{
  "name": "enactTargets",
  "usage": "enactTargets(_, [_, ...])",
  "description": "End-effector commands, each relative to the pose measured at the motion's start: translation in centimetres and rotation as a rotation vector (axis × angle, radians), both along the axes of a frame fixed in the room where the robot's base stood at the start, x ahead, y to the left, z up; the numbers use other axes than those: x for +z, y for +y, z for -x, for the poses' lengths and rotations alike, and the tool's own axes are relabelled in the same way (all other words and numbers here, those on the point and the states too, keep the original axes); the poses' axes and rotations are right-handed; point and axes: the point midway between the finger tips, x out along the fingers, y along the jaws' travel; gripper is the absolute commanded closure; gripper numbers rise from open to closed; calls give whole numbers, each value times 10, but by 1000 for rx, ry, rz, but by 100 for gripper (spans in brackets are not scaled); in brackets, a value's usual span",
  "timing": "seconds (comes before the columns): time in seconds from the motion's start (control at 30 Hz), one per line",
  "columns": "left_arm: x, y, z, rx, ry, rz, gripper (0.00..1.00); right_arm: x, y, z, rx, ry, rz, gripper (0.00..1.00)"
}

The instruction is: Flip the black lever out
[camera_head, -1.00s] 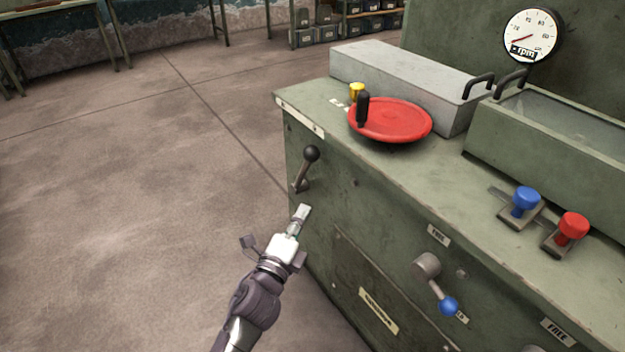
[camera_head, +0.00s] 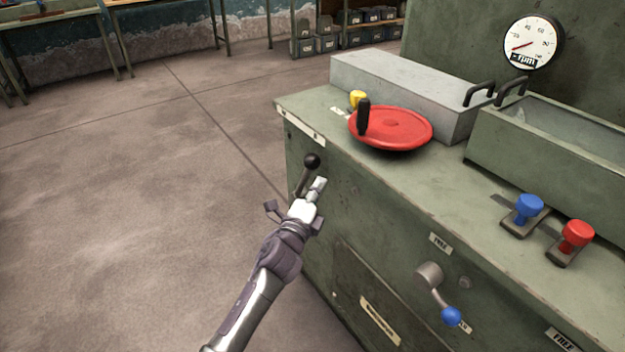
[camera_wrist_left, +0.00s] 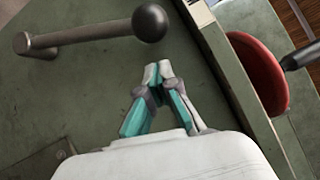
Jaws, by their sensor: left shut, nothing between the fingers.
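The black lever (camera_head: 311,163) is on the front face of the green machine, near its left corner. It has a dark ball knob and a metal rod that slants up from its pivot. In the left wrist view the lever (camera_wrist_left: 95,36) lies across the upper left, with the ball at its right end. My left gripper (camera_head: 320,184) is shut and empty, just below and right of the ball in the head view. In the wrist view its fingertips (camera_wrist_left: 158,70) are close to the ball but appear apart from it. My right gripper is not in view.
A red handwheel (camera_head: 395,128) with a black handle sits on the machine top (camera_head: 445,192). A blue-knobbed lever (camera_head: 431,276) is lower on the front. Blue (camera_head: 529,208) and red (camera_head: 575,236) knobs stand at right. The floor (camera_head: 140,210) at left is clear.

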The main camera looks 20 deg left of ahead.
Motion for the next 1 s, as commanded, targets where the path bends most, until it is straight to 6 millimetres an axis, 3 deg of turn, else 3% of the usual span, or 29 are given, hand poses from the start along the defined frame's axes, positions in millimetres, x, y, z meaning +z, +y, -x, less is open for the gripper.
enactTargets(0.27, [7, 19, -19, 3, 0, -3, 100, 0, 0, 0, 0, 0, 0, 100])
enactTargets(0.83, [9, 21, -21, 1, 5, 5, 100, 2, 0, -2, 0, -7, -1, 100])
enactTargets(1.0, [14, 22, -22, 1, 18, 22, 100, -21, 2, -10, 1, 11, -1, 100])
